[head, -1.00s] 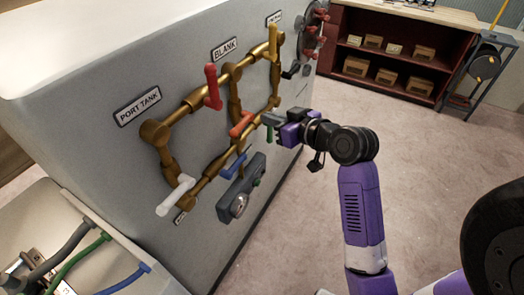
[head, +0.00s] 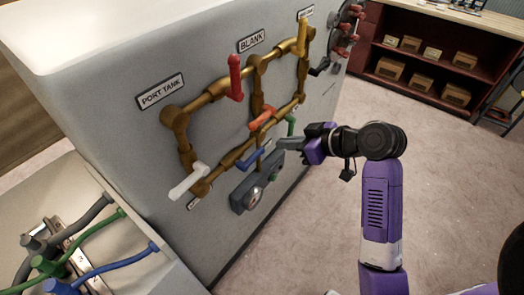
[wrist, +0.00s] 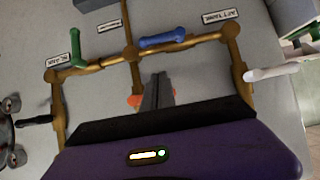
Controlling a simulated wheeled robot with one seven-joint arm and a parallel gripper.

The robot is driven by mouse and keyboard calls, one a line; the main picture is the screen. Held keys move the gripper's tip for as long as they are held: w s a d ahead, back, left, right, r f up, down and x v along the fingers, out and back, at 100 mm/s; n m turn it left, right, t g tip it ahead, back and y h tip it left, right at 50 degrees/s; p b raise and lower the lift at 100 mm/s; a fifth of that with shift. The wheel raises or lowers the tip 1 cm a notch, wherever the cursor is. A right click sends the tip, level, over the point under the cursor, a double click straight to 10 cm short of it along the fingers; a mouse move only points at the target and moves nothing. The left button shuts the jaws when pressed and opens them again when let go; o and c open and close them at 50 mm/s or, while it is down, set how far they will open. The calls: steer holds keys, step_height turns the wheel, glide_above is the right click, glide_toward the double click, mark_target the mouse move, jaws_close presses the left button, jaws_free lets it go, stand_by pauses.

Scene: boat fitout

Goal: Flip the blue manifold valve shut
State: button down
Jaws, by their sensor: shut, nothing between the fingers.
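The blue valve handle (head: 250,159) sits on the lower brass pipe of the manifold, and it lies roughly along the pipe. In the wrist view the blue handle (wrist: 162,39) is just beyond and slightly right of my fingertips. My gripper (head: 280,143) is shut and empty, pointing at the panel to the right of the blue handle. In the wrist view my gripper (wrist: 158,80) shows its fingers together, with a gap to the blue handle in the picture. Whether the fingertips touch anything is unclear.
Close by are a green handle (head: 291,125), an orange-red handle (head: 262,120) and a white handle (head: 188,182). Red (head: 235,78) and yellow (head: 302,36) handles are higher. A grey box (head: 243,196) with a round dial sits below. Open floor lies right.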

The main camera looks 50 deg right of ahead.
glide_above(260, 155)
steer(key=s, duration=0.3)
step_height(260, 155, down, 4)
steer(key=shift+w+a+f+p, duration=0.15)
steer(key=shift+w+f+p, duration=0.1)
steer(key=shift+f, duration=0.55)
steer(key=shift+w+a+f+p, duration=0.15)
steer(key=shift+w+f, duration=0.15)
steer(key=shift+f, duration=0.55)
steer(key=shift+w+a+f+p, duration=0.15)
steer(key=shift+w+f+p, duration=0.1)
steer(key=shift+f, duration=0.55)
steer(key=shift+d+f, duration=0.1)
steer(key=f+m+y, duration=0.1)
steer(key=d+f+m+y+b, duration=0.1)
steer(key=shift+f+y, duration=0.2)
steer(key=shift+y, duration=0.2)
steer(key=a+f+m+t+y+b, duration=0.3)
steer(key=f+m+y+b, duration=0.4)
steer(key=m, duration=0.2)
steer(key=shift+a+m+t+b, duration=0.25)
steer(key=shift+m+t+b, duration=0.05)
steer(key=shift+a+y, duration=0.1)
steer(key=shift+y, duration=0.2)
